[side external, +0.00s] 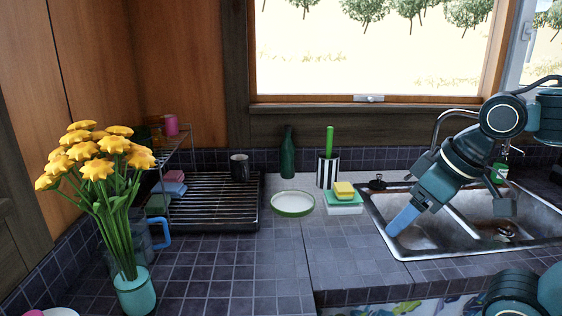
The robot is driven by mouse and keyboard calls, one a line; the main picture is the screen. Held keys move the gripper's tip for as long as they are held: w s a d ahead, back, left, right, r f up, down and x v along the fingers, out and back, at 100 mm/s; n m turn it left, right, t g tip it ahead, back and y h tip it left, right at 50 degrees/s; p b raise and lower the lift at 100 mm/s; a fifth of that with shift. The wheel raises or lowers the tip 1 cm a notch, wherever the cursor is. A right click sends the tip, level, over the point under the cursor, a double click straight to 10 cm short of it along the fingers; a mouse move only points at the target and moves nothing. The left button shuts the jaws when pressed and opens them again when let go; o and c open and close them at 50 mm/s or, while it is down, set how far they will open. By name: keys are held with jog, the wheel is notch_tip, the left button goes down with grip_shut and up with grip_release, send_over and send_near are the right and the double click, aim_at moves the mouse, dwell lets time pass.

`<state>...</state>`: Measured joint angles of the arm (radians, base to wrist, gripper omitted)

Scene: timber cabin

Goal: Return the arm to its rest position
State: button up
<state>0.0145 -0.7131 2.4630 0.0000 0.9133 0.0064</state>
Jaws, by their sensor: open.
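My gripper (408,216) hangs at the right, tilted down and to the left over the metal double sink (374,214). A light blue finger shows near the left basin's front edge. The gap between the fingers is hard to make out from this side. I see nothing held in it. My teal arm comes in from the right edge, in front of the window side.
Left of the sink stand a yellow sponge (344,188), a striped cup (328,172) with a green-handled tool, a green-rimmed plate (293,204), a green bottle (288,153), a drying rack (213,206) and a flower vase (134,292). The faucet (440,122) is close behind my arm. The front counter is clear.

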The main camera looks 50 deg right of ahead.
jog(key=shift+s+a+f, duration=0.15)
jog(key=shift+s+f, duration=0.2)
jog(key=shift+s, duration=0.1)
